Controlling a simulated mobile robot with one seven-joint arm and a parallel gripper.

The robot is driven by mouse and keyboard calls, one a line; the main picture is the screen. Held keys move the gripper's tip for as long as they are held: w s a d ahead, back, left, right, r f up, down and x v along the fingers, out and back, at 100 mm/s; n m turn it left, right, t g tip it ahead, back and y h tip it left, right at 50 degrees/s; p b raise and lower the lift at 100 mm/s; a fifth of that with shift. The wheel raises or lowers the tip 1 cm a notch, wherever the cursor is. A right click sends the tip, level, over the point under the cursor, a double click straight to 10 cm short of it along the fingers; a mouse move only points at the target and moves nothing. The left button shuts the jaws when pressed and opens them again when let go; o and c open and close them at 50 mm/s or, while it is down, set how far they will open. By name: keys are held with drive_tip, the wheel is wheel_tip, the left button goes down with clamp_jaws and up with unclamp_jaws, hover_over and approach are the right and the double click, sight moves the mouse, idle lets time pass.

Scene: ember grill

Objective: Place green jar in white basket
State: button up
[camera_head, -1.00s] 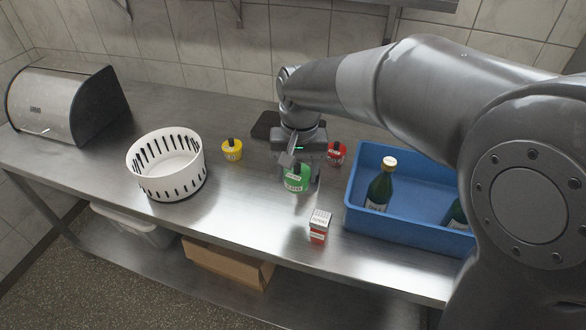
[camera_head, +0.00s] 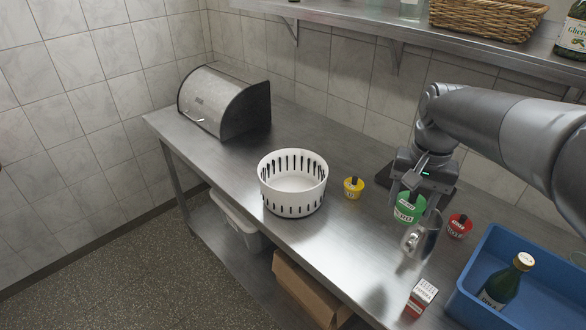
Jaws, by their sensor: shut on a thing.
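The green jar (camera_head: 407,209) is held in my gripper (camera_head: 411,207) toward the right of the counter. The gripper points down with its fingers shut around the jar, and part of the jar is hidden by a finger. The jar looks slightly raised, but I cannot tell its exact height. The white basket (camera_head: 291,203), round with slotted walls, stands on the counter left of my gripper. Its inside looks empty.
A yellow jar (camera_head: 353,188) stands between basket and gripper. A red jar (camera_head: 459,226), a red-and-white box (camera_head: 420,297) and a blue crate (camera_head: 472,290) holding a bottle (camera_head: 505,283) are right. A bread bin (camera_head: 225,102) stands behind left. A shelf (camera_head: 345,25) hangs above.

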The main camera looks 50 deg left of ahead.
drive_tip(key=a+n, duration=0.5)
drive_tip(key=a, duration=2.5)
drive_tip(key=shift+n, duration=0.3)
drive_tip(key=f, duration=1.6)
drive_tip(key=shift+s+a+f, duration=0.15)
drive_tip(key=shift+s+a, duration=0.05)
drive_tip(key=shift+s, duration=0.1)
drive_tip(key=shift+f, duration=0.1)
drive_tip(key=o, duration=1.4)
drive_tip(key=shift+o, duration=0.2)
wheel_tip(320, 180, up, 12)
